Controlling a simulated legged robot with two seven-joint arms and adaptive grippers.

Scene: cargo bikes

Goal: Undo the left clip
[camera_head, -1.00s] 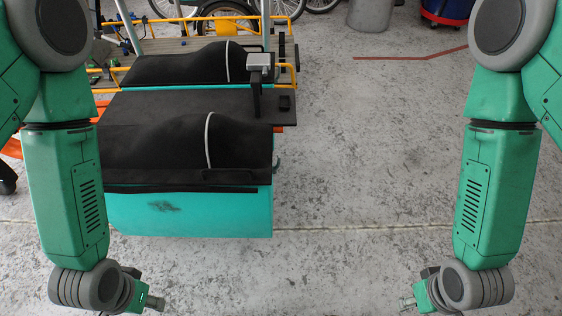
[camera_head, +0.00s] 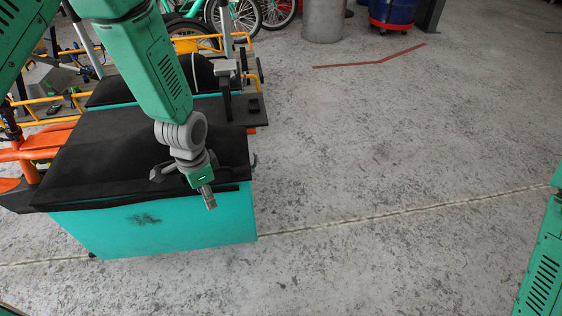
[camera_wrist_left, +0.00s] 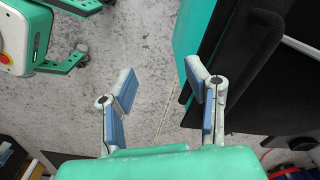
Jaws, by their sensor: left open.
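The teal cargo box (camera_head: 165,228) with a black cover (camera_head: 90,155) stands on the floor at left in the head view. My left gripper (camera_head: 203,185) is over the cover's front edge, near the box's right end. In the left wrist view this gripper (camera_wrist_left: 160,92) is open and empty, with floor between its fingers. The teal box (camera_wrist_left: 190,28) and black cover (camera_wrist_left: 235,45) lie to the right of its fingers there. I cannot make out the left clip; my arm and hand hide part of the cover. My right gripper is out of view; only its arm shows at the right edge.
A second black-covered cargo section (camera_head: 110,90) and an orange bike frame (camera_head: 45,143) adjoin the box. Parked bikes, a grey post (camera_head: 322,20) and a blue-and-red drum (camera_head: 392,12) stand behind. The concrete floor (camera_head: 400,150) to the right is clear.

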